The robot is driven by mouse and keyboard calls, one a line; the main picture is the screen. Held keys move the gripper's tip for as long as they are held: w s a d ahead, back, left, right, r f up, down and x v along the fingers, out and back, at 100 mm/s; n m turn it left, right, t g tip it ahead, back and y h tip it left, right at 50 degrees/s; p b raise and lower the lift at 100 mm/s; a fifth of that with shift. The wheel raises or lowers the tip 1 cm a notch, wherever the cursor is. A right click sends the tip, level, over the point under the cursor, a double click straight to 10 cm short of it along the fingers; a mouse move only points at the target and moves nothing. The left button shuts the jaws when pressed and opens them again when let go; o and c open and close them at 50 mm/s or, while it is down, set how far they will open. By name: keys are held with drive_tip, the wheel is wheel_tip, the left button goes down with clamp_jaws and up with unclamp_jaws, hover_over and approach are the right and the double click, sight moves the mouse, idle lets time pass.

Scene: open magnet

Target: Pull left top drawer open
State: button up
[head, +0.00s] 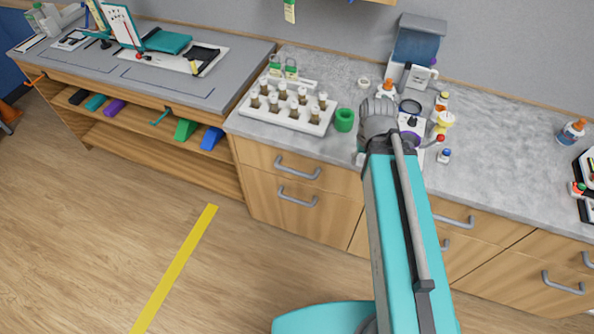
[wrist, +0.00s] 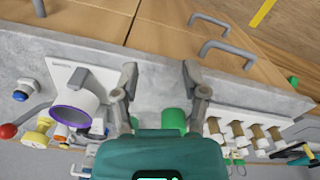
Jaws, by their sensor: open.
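The left top drawer (head: 262,156) is a wooden front under the grey counter, with a grey bar handle (head: 297,167). It looks shut, flush with the drawer below it. In the wrist view, which looks down with the drawers at the top, the handle nearest the counter edge (wrist: 228,54) is right of and beyond my fingers. My gripper (wrist: 160,84) is open and empty above the counter, its fingers spread apart, and not touching the handle. In the head view my arm hides the gripper.
A white rack of vials (head: 288,112) and a green cup (head: 344,120) stand on the counter above the drawer. Bottles and small items crowd the counter near my arm. A lower drawer handle (head: 297,197) sits underneath. The floor in front is clear, with a yellow line (head: 180,262).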

drive_tip(key=shift+o, duration=0.6)
drive_tip(key=n+t+h+b, duration=1)
drive_tip(key=t+h+b, duration=0.1)
drive_tip(key=b, duration=2.6)
approach(295, 172)
drive_tip(key=s+a, duration=0.2)
drive_tip(key=shift+s+a+f+t+b, duration=0.2)
drive_tip(key=shift+s+f+t+b, duration=0.1)
drive_tip(key=shift+t, duration=0.1)
drive_tip(key=shift+w+d, duration=0.15)
drive_tip(key=shift+b+x, duration=1.25)
drive_tip(key=shift+x, duration=5.5)
drive_tip(key=shift+f, duration=0.1)
